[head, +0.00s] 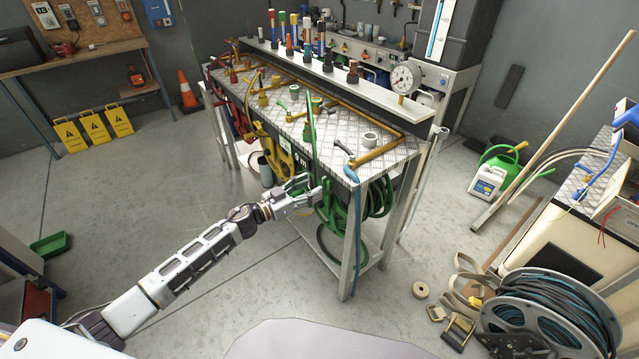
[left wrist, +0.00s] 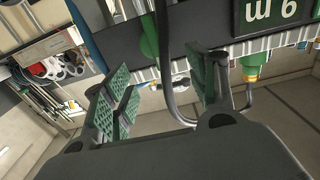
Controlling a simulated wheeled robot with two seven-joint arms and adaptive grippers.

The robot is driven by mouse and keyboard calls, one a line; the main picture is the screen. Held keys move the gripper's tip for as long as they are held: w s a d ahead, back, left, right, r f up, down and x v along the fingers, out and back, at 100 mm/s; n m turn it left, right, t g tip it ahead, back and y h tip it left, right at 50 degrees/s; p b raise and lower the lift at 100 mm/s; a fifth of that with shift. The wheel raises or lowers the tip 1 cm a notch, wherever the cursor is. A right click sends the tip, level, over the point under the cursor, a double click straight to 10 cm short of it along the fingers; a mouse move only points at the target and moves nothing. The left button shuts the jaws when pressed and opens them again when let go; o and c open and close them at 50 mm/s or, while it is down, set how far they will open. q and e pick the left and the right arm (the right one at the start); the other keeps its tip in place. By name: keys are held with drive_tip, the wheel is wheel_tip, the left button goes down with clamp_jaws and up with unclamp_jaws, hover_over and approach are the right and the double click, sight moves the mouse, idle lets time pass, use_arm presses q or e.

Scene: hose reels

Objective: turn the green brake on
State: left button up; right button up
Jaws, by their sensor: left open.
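The green hose reel (head: 330,208) hangs under the near end of the metal-topped bench, with green hose coiled behind it. I cannot pick out its brake for certain. My left gripper (head: 307,190) is at the left side of this reel, close to it. In the left wrist view my left gripper (left wrist: 163,84) is open, its green-padded fingers apart. A grey curved bar (left wrist: 168,70) passes between or just beyond the fingers; contact cannot be told. A green part (left wrist: 149,38) shows behind it, and a dark green label (left wrist: 268,14) is upside down. My right gripper is not in view.
The bench (head: 385,155) carries pipes, valves and a pressure gauge (head: 403,79). A yellow reel (head: 275,150) and a red reel (head: 237,118) hang further along. A cable drum (head: 548,315) and straps lie at right.

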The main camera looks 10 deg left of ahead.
sight(326, 184)
use_arm(q)
drive_tip(key=x, duration=0.4)
drive_tip(key=shift+w+d, duration=0.15)
drive_tip(key=shift+d, duration=0.05)
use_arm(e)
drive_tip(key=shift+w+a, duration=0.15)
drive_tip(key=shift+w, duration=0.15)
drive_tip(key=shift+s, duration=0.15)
use_arm(q)
drive_tip(key=shift+c, duration=0.6)
drive_tip(key=c, duration=0.9)
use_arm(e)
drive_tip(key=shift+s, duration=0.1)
